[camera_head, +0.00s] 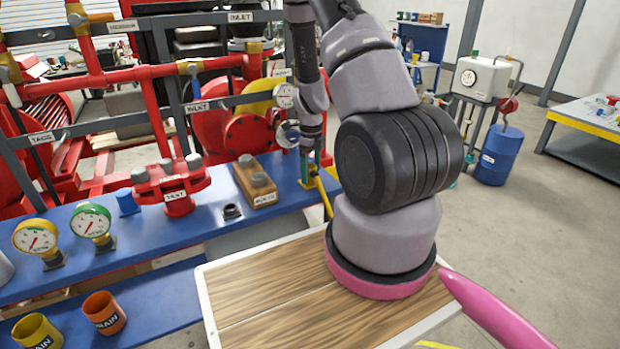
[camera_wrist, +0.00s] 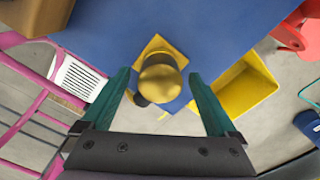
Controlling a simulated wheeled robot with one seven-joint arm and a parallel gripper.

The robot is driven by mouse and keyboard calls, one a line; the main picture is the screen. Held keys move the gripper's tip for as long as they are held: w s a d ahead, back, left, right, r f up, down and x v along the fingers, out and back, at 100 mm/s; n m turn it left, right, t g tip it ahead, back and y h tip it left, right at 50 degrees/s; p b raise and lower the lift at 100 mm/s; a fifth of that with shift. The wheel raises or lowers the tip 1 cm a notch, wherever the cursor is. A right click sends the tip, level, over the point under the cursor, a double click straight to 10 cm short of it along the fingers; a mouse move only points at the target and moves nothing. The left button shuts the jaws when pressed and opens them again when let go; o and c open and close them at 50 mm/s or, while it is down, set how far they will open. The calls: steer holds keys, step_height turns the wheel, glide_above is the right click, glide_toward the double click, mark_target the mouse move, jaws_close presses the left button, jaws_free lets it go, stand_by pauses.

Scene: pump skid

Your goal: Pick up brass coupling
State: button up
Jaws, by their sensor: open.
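The brass coupling (camera_wrist: 160,78) is a rounded, shiny gold piece seen from above in the wrist view. It stands on a yellow square base at the edge of a blue bench. My gripper (camera_wrist: 159,83) is open, with its teal fingers on either side of the coupling. Gaps show between the coupling and both fingers, and nothing is held. In the head view my gripper (camera_head: 311,170) points down at the bench's right end, where the coupling cannot be made out clearly behind the fingers.
Red pipes on a grey frame (camera_head: 40,152) stand behind. In the wrist view, a yellow bin (camera_wrist: 247,84) lies right of the coupling.

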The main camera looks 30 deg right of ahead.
mark_target(310, 166)
jaws_close()
steer(key=shift+r, duration=0.1)
step_height(310, 166, up, 10)
steer(key=shift+f, duration=0.1)
stand_by(0.4)
